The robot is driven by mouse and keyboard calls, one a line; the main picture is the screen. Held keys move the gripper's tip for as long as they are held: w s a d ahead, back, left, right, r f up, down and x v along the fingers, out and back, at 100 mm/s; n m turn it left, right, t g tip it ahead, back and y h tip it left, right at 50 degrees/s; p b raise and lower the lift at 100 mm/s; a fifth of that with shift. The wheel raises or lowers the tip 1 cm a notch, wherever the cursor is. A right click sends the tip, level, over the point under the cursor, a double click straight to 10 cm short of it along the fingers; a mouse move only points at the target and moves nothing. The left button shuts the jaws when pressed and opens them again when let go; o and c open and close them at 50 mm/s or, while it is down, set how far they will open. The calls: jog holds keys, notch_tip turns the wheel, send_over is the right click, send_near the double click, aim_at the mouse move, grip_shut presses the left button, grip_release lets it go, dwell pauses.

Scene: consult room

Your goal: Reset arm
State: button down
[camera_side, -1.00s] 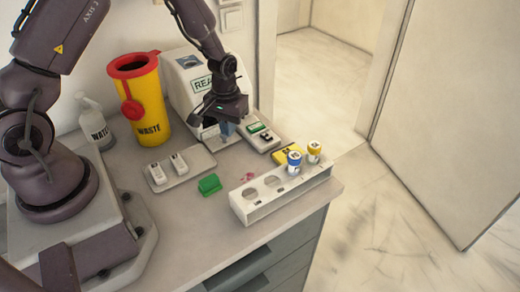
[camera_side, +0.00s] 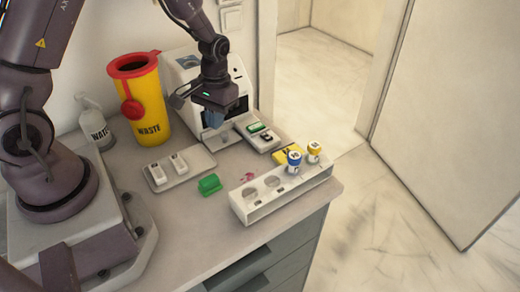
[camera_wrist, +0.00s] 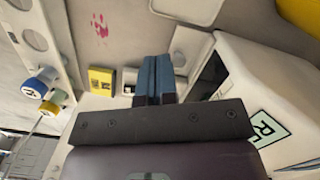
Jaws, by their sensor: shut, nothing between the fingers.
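My gripper (camera_side: 213,121) is in front of the white reader machine (camera_side: 185,70), above the left end of its tray. In the wrist view, the blue fingers of my gripper (camera_wrist: 157,62) are pressed together with nothing between them. The reader's dark opening shows to the right of the fingers there, with its green-edged label (camera_wrist: 268,130).
A yellow waste bin (camera_side: 149,105) and a bottle (camera_side: 94,122) stand at the back left. A tray with white cassettes (camera_side: 180,163), a green block (camera_side: 209,184), a white rack (camera_side: 262,208) with capped tubes and a yellow item (camera_side: 284,157) occupy the counter. A red smear (camera_side: 246,176) marks its surface.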

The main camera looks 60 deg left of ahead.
jog(key=s+d+r+m+t, duration=0.2)
jog(key=s+r, duration=0.4)
jog(key=r, duration=0.6)
jog(key=s+d+r+m+t, duration=0.2)
jog(key=s+d+r+t, duration=0.2)
jog(key=r, duration=0.8)
jog(key=s+d, duration=0.2)
jog(key=s, duration=0.1)
jog(key=shift+s+r+m+t, duration=0.2)
jog(key=shift+r+m+t, duration=0.1)
jog(key=shift+m+t, duration=0.1)
